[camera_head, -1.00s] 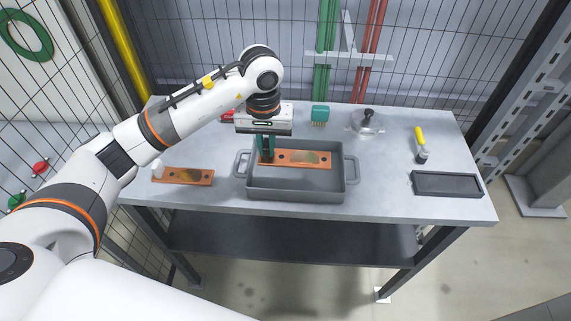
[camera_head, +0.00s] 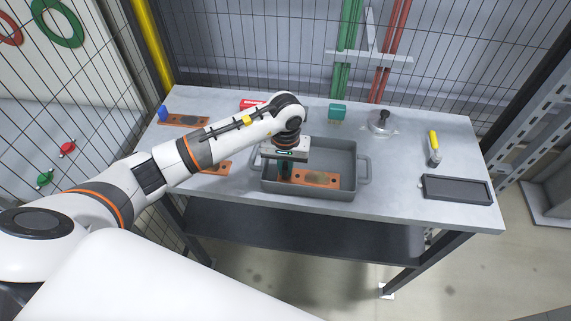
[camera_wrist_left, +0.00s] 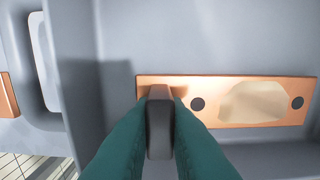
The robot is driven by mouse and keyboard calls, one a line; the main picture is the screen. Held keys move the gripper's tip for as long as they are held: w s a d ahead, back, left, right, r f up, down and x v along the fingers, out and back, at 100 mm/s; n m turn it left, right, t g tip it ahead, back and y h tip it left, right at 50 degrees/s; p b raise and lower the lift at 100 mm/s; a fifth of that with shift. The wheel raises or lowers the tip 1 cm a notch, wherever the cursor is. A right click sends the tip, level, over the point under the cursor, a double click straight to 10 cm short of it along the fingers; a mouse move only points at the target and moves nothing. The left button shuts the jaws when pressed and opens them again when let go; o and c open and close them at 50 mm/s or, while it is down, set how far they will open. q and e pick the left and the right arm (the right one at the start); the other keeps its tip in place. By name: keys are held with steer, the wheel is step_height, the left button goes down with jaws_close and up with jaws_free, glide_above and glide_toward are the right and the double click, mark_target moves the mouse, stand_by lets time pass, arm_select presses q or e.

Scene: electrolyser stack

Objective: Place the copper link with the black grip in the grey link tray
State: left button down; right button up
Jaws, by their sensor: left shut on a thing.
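The copper link (camera_head: 322,178) is a flat orange-brown bar with dark holes and a pale patch. It is inside the grey link tray (camera_head: 315,194), along the front part, and looks flat and close to the floor. The link also shows in the left wrist view (camera_wrist_left: 217,88), where the black grip (camera_wrist_left: 160,125) stands at its left end. My left gripper (camera_head: 285,172) is inside the tray at its left side, its teal fingers shut on the black grip. I cannot tell whether the link touches the tray floor. My right gripper is not in view.
Another copper link with a blue grip (camera_head: 163,113) lies at the back left. A further copper link (camera_head: 218,167) is partly hidden behind my arm. A red object (camera_head: 252,104), teal block (camera_head: 337,111), clear lid (camera_head: 382,122), yellow-handled tool (camera_head: 434,146) and dark tray (camera_head: 457,188) stand around.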

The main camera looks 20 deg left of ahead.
arm_select(q)
steer(key=shift+w+f, duration=0.1)
steer(key=c, duration=1.4)
jaws_free()
steer(key=shift+c, duration=0.2)
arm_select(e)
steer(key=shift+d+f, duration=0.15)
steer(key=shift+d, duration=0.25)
